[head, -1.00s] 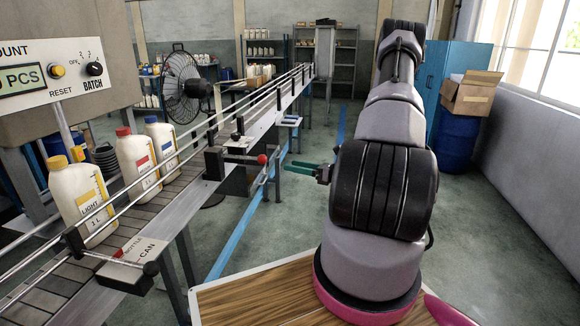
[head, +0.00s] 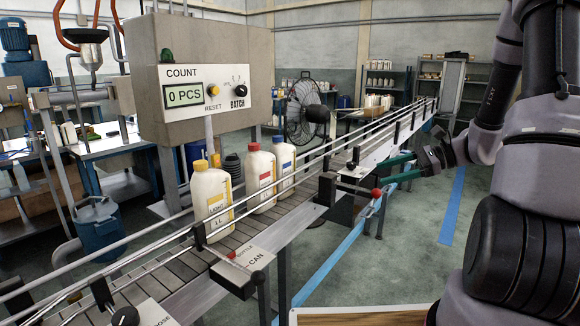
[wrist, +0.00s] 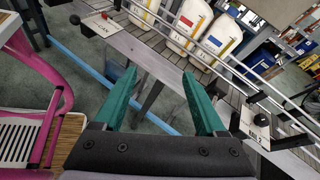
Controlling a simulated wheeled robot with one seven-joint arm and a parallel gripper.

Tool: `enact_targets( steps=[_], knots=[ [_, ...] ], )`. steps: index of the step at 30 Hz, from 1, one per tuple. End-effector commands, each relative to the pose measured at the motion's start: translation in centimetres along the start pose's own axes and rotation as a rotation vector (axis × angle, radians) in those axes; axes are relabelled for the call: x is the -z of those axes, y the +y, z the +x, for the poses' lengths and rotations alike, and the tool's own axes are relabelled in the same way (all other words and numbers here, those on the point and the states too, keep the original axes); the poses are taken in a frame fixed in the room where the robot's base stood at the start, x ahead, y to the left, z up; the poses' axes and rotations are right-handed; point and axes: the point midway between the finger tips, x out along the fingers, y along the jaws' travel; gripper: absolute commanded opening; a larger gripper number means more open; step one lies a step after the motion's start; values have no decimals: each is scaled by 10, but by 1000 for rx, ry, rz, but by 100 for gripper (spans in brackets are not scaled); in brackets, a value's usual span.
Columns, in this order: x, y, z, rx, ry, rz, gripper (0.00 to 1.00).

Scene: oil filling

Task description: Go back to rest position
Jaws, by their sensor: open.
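My gripper (head: 392,171) has green fingers and stands open beside the right side of the conveyor in the head view. In the wrist view my gripper (wrist: 158,76) shows two spread fingers with nothing between them, only floor and the conveyor's edge beyond. My arm reaches in from the right in the head view, folded and dark grey. No bottle touches the fingers.
Bottles with yellow (head: 212,197), red (head: 261,178) and blue (head: 284,166) caps stand upright on the conveyor (head: 182,262). A red-knobbed lever (head: 376,193) juts out beside my gripper. A counter box (head: 205,80) reads 0 PCS. Floor (head: 410,240) on the right is open.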

Motion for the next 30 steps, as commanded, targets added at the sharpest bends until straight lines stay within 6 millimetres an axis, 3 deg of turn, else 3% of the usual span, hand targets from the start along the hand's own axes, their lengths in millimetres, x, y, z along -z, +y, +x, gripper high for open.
enact_targets(
  steps=[1,3,12,24,30],
  knots=[
    [-20,7,1,-54,50,-79,73],
    [-40,19,1,-123,119,-173,73],
    [-110,66,-17,-342,429,-604,73],
    [-186,105,-68,-400,840,-1185,73],
    [-209,113,-87,-365,957,-1352,73]
  ],
)
